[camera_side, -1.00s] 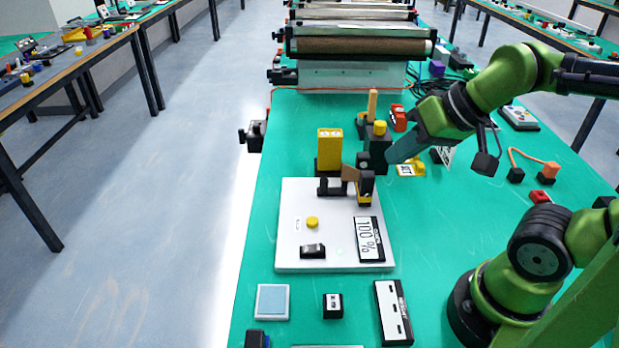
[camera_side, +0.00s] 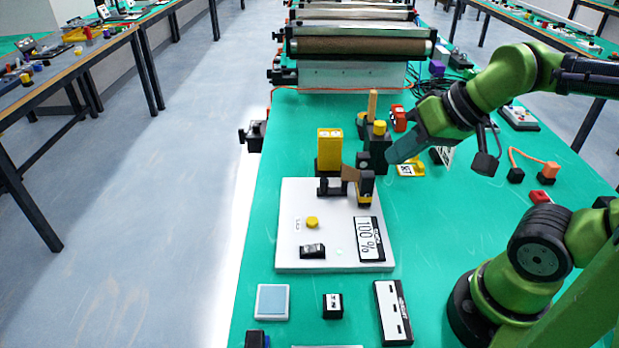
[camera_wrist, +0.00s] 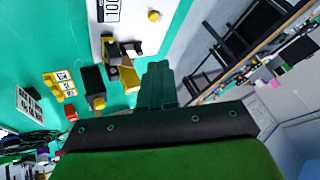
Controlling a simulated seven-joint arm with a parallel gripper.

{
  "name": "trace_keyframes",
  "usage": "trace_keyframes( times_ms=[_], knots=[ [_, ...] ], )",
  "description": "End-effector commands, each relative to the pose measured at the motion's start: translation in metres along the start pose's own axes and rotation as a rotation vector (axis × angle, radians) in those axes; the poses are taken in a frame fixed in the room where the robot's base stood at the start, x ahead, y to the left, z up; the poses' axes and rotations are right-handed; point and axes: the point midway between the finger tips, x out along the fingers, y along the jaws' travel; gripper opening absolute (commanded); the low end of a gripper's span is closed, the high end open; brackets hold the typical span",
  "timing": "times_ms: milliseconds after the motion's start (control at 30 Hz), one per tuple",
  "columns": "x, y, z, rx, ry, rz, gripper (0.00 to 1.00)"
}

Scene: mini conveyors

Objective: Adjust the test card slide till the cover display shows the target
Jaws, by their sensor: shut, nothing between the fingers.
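The cover display (camera_side: 370,239) on the white board (camera_side: 290,225) reads 100 %. At the board's back edge is a small black-and-yellow fixture (camera_side: 365,188) with a tan card (camera_side: 350,173) beside a black piece (camera_side: 330,187); this looks like the test card slide. In the wrist view the display (camera_wrist: 110,10) is partly cut off, and the fixture (camera_wrist: 122,50) shows left of my fingers. My gripper (camera_side: 392,157) is shut and empty, above the table to the right of the fixture and apart from it. Its closed fingers also show in the wrist view (camera_wrist: 158,70).
A yellow block (camera_side: 329,147) stands behind the board. A black post with a yellow top (camera_side: 378,150) stands close to my fingertips. The board also carries a yellow knob (camera_side: 312,222) and a black switch (camera_side: 312,251). Small parts lie in front; the conveyor (camera_side: 360,46) is behind.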

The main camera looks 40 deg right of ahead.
Motion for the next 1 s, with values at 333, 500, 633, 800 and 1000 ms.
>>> trace_keyframes(
  times_ms=[333,500,633,800,1000],
  knots=[
    [0.009,0.004,0.002,0.01,-0.038,0.019,0.26],
    [0.033,0.004,-0.022,0.008,-0.13,0.076,0.47],
    [0.057,0.003,-0.054,-0.068,-0.229,0.13,0.47],
    [0.097,0.008,-0.095,-0.223,-0.371,0.184,0.47],
    [0.146,0.019,-0.136,-0.441,-0.538,0.211,0.47]
  ],
)
